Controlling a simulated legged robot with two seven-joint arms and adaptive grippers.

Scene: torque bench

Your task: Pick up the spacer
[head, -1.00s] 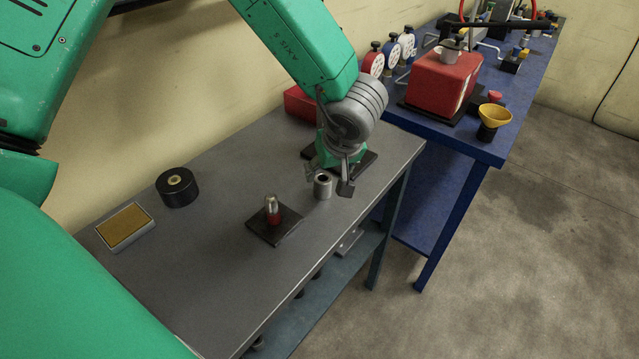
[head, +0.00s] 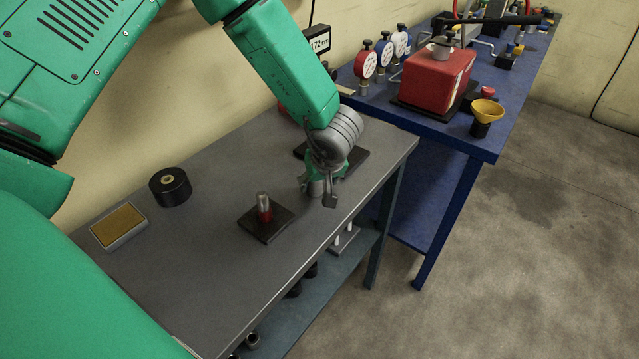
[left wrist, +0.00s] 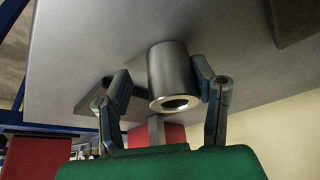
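The spacer (head: 316,188) is a short grey metal cylinder with a hole through it, upright on the grey bench near its right end. It is partly covered by my left gripper (head: 317,193) in the head view. In the left wrist view the spacer (left wrist: 169,72) stands between the two fingers of the left gripper (left wrist: 161,76). A gap shows between the spacer and the finger on the left of that view. The finger on the right is very close to it; I cannot tell whether they touch. My right gripper is not in view.
On the grey bench (head: 190,260) are a black plate with a red-based metal post (head: 264,207), a black round part (head: 170,186) and a tan-topped block (head: 118,226). A blue bench (head: 470,145) with a red block (head: 437,80) adjoins behind.

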